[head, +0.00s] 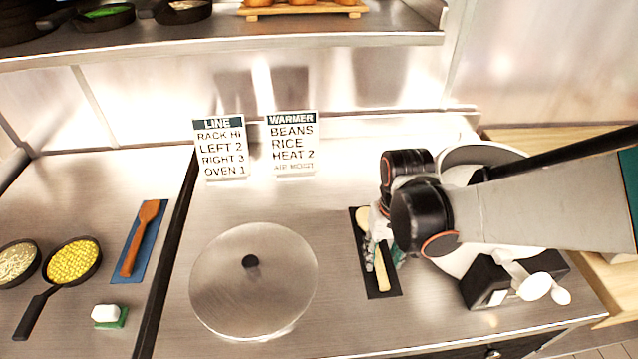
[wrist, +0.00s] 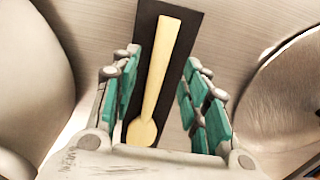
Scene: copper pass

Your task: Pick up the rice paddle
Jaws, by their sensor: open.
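The rice paddle (wrist: 155,85) is pale yellow wood and lies on a narrow dark mat (wrist: 182,55) on the steel counter. In the head view the paddle's handle (head: 382,268) shows toward the front of the mat, and part of the paddle is hidden behind my gripper. My gripper (wrist: 160,95) is open, with its teal-padded fingers on either side of the paddle in the wrist view. The paddle lies between the fingers with a gap on both sides. The wrist view does not show clearly how high the fingertips are above the mat.
A round steel lid (head: 225,290) lies left of the mat. A large pot (head: 455,160) and a black holder with white spoons (head: 480,290) stand to the right. A brown spatula (head: 133,250) lies on a blue mat at left. Two signs (head: 293,150) stand behind.

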